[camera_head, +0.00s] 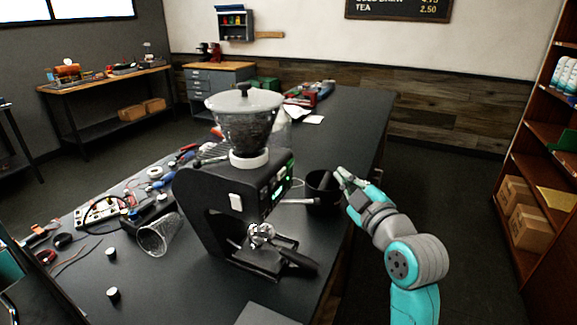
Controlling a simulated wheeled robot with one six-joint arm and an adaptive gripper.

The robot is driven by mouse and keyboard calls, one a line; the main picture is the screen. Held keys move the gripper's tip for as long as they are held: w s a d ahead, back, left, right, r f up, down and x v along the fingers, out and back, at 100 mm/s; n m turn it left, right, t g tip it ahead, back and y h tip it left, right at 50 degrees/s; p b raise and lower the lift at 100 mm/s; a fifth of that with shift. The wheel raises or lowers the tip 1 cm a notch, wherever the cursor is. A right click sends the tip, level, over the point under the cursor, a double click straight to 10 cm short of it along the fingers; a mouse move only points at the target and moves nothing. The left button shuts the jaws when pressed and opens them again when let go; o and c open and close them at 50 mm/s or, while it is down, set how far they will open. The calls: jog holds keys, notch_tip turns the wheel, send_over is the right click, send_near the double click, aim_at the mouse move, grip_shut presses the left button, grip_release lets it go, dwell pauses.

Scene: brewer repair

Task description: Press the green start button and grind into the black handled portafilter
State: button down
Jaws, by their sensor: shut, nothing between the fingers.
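A black coffee grinder (195,205) with a clear, dark-filled hopper (245,120) stands on the dark counter. Small green lights show on its right-hand face, and a green button (288,177) seems to be among them. The portafilter (300,260) sits low at the grinder's front, its metal head under the body and its black handle pointing to the lower right. I cannot tell whether it holds grounds. My gripper (343,177) is shut and empty, right of the grinder's face and apart from it, close to a dark round container.
The dark round container (322,197) stands between the grinder and my gripper. A clear cup (158,236) lies left of the grinder near loose tools and wires. Small black and white knobs (113,294) lie at the front left. The counter (345,120) is clear behind my gripper.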

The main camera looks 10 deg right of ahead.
jog(key=shift+w+a, duration=0.85)
jog(key=shift+a, duration=0.35)
jog(key=shift+w+a, duration=0.9)
jog(key=shift+a, duration=0.25)
jog(key=shift+w+a, duration=0.85)
jog(key=shift+a, duration=0.35)
jog(key=shift+a, duration=0.1)
jog(key=shift+w+a, duration=0.2)
jog(key=shift+a, duration=0.05)
jog(key=shift+w+a, duration=0.25)
jog(key=shift+a, duration=0.05)
jog(key=shift+s+d, duration=0.5)
jog(key=shift+d, duration=0.15)
jog(key=shift+s+d, duration=0.75)
jog(key=shift+d, duration=0.25)
jog(key=shift+s+d, duration=0.7)
jog(key=shift+d, duration=0.3)
